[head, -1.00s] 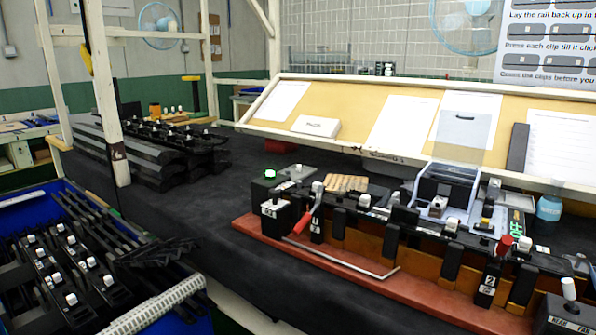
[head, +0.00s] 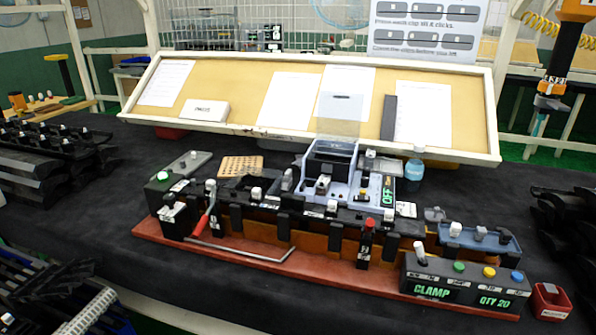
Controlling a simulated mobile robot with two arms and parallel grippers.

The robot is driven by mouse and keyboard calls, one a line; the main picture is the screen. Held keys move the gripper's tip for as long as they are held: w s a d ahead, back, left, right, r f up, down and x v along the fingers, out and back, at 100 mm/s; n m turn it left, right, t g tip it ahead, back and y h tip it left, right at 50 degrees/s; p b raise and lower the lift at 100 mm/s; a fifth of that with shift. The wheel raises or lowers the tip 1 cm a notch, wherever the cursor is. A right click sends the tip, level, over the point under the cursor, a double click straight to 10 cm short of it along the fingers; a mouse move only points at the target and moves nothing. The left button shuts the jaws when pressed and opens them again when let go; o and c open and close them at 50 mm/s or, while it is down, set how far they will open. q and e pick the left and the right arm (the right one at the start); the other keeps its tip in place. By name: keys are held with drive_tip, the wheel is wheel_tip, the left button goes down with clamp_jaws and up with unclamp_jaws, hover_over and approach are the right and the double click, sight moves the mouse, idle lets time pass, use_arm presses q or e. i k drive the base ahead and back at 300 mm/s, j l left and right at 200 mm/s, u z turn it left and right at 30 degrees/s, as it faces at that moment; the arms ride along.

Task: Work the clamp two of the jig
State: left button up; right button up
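The jig is a red base (head: 160,237) carrying a long dark rail (head: 300,213) with white clips along its top and orange-brown blocks below. A clamp with a red handle (head: 204,222) stands at the jig's left part; its handle slants down to the left. A second clamp with a red-topped post (head: 367,243) and a small white label stands at the right part, its red knob on top. The label digits are too small to read surely. A bent grey rod (head: 240,252) lies along the front of the base. Neither gripper shows in the head view.
A black control box (head: 465,280) with lit "CLAMP" and "QTY 20" displays and coloured buttons stands at the jig's right end. A small red bin (head: 550,300) is beside it. A grey-blue device (head: 330,180) and a blue bottle (head: 414,168) stand behind.

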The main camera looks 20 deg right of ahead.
sight(370, 225)
drive_tip(key=l+z, duration=0.1)
drive_tip(key=l, duration=0.55)
drive_tip(key=i+l+z, duration=0.1)
drive_tip(key=l, duration=0.55)
